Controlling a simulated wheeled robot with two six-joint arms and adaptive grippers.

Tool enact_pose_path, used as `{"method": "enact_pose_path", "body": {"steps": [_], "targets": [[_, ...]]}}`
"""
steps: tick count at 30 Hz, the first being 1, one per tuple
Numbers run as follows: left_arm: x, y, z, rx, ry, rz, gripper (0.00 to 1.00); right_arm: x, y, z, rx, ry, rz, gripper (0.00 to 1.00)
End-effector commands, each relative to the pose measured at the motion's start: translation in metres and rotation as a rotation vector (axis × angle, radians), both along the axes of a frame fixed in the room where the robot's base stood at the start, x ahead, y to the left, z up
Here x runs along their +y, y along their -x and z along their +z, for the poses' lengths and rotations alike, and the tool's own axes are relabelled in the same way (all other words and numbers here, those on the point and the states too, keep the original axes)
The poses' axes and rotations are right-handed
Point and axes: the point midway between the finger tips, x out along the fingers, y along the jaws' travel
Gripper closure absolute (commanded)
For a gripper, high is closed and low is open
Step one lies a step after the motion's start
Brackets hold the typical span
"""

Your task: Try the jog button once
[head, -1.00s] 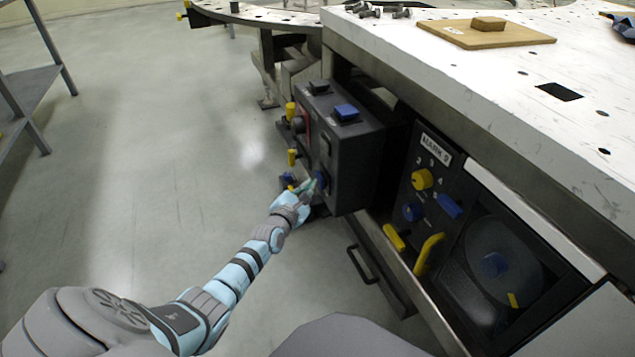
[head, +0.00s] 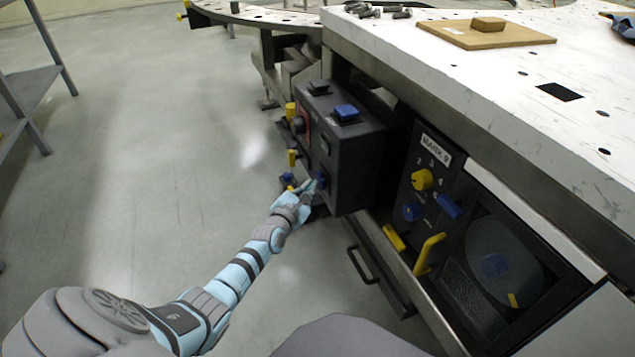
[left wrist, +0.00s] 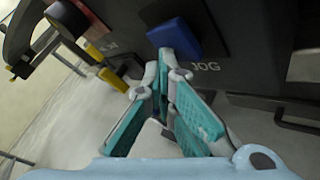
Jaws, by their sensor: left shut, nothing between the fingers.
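The jog button is a blue block (left wrist: 175,38) on the dark face of a control box, with the letters JOG printed beside it in the left wrist view. In the head view it is the small blue button (head: 322,178) low on the box's left face, partly hidden by my gripper. My left gripper (head: 313,187) is shut and empty, its fingers pointing at the button. In the left wrist view its fingertips (left wrist: 166,62) are at the button's lower edge; I cannot tell whether they touch it. My right gripper is not in view.
The dark control box (head: 352,160) also carries yellow knobs and blue buttons. To its right is a panel (head: 440,175) with yellow and blue controls and a round dial. A white table (head: 480,70) with bolts and a wooden board stands above.

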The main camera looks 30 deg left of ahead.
Motion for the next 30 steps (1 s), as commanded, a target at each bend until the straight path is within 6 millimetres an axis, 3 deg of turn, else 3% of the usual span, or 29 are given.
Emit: {"method": "enact_pose_path", "body": {"steps": [19, 30], "targets": [[0.011, 0.016, 0.0, 0.001, 0.0, 0.001, 1.0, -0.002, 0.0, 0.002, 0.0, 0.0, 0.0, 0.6], [0.032, 0.046, 0.0, 0.001, -0.003, 0.0, 1.0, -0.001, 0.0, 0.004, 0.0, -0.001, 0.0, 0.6]]}}
